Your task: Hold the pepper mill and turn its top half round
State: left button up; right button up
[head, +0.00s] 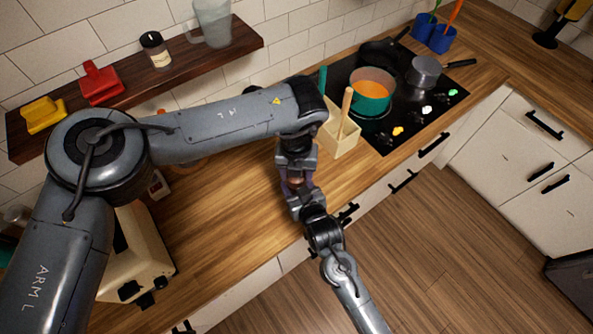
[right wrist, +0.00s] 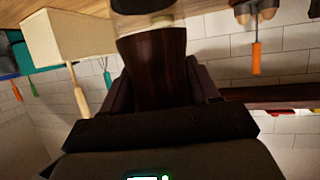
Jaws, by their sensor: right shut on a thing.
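The pepper mill (head: 295,183) is mostly hidden between my two grippers near the counter's front edge in the head view. In the right wrist view its dark brown wooden body (right wrist: 158,62) is close up, with a pale band and a dark rounded part at the top of the picture. My right gripper (right wrist: 165,95) is shut on the mill, with a finger along each side. My left gripper (head: 297,163) points down at the mill from the end of the left arm. Its fingertips are too small and covered to tell whether they are open or shut.
A cream utensil box (head: 340,140) with a wooden handle stands just right of the left wrist. Behind it is a black hob (head: 395,125) with a teal pot (head: 371,95) of orange contents. A cream machine (head: 140,250) stands at the left. The counter (head: 225,210) between is clear.

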pick_arm(q)
jog(key=o, duration=0.4)
pick_arm(e)
jog(key=shift+r, duration=0.1)
pick_arm(q)
jog(key=shift+r, duration=0.15)
notch_tip(320, 180, up, 12)
jog(key=shift+f, duration=0.1)
dwell(0.3)
pick_arm(e)
jog(key=o, duration=1.6)
jog(key=shift+o, duration=0.2)
